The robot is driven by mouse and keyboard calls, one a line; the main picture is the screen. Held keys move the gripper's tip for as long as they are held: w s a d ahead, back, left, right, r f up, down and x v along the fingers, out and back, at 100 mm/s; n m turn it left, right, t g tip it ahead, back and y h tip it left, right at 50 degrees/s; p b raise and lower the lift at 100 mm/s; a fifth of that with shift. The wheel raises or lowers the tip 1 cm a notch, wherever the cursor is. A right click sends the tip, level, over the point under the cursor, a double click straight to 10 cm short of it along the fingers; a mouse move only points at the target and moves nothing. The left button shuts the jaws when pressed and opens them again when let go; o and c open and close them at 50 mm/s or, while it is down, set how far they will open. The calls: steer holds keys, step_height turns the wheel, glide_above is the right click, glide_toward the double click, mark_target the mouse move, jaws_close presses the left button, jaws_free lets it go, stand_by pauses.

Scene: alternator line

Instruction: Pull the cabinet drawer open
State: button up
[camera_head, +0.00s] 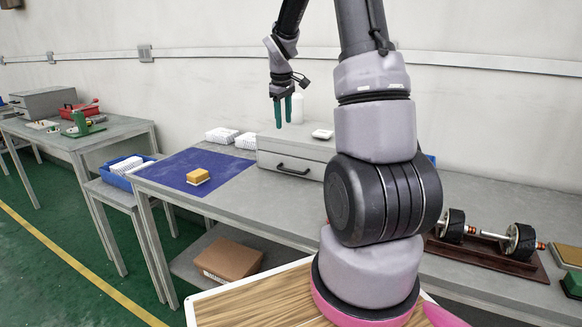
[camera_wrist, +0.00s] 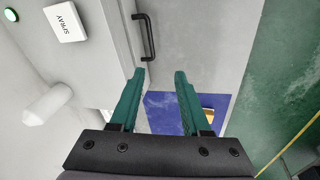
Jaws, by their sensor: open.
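The grey cabinet (camera_head: 297,148) stands on the workbench, and its drawer front (camera_head: 280,164) looks closed. A dark bar handle (camera_head: 293,171) is fixed across the drawer front. In the wrist view the handle (camera_wrist: 148,37) shows at the upper middle, beyond the left fingertip and apart from it. My gripper (camera_head: 283,110) has green fingers and hangs above the cabinet, pointing down, with nothing between the fingers. In the wrist view my gripper (camera_wrist: 161,76) is open and empty, with the bench and blue mat below the gap.
A blue mat (camera_head: 225,165) with a yellow block (camera_head: 198,176) lies left of the cabinet. White trays (camera_head: 222,135) stand behind it. A white box (camera_head: 322,134) and a white bottle (camera_head: 297,108) are near the cabinet's top. A rotor stand (camera_head: 487,258) is at right.

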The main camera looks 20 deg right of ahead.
mark_target(291, 171)
steer(key=w+d+f+n, duration=0.1)
steer(key=w+f, duration=0.1)
steer(key=f, duration=0.5)
steer(key=w+d+f, duration=0.1)
steer(key=d+f, duration=0.1)
steer(key=f, duration=0.5)
steer(key=w+d+f+n+g, duration=0.1)
steer(key=w+d+f, duration=0.1)
steer(key=f, duration=0.4)
steer(key=shift+w+d+f+n, duration=0.15)
steer(key=shift+w+f+n, duration=0.15)
steer(key=shift+f, duration=0.1)
jaws_close()
